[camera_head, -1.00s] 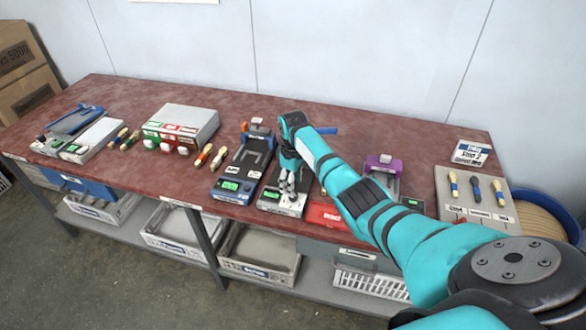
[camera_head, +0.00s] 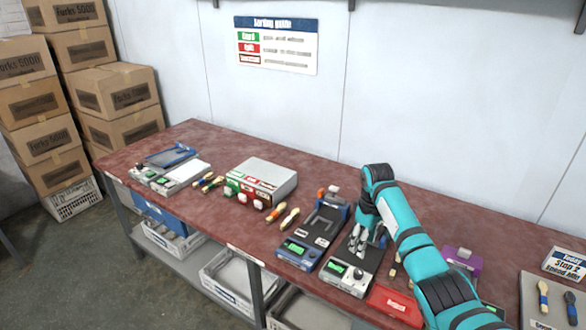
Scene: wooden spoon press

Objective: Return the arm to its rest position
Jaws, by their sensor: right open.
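My right arm (camera_head: 420,255) is teal and black and reaches in from the lower right over the red-brown workbench (camera_head: 205,225). My right gripper (camera_head: 369,240) points down over a grey press device (camera_head: 345,275) with a green display. Its fingers are apart and I see nothing held between them. The arm hides the back of that device and part of the bench behind it. My left gripper is not in view.
A similar blue-grey device (camera_head: 312,232) stands just left of the gripper. A red tray (camera_head: 394,305) and a purple device (camera_head: 462,262) lie to the right. A white sorting box (camera_head: 262,178) and loose spoons (camera_head: 289,219) are further left. Cardboard boxes (camera_head: 120,92) are stacked beyond the bench.

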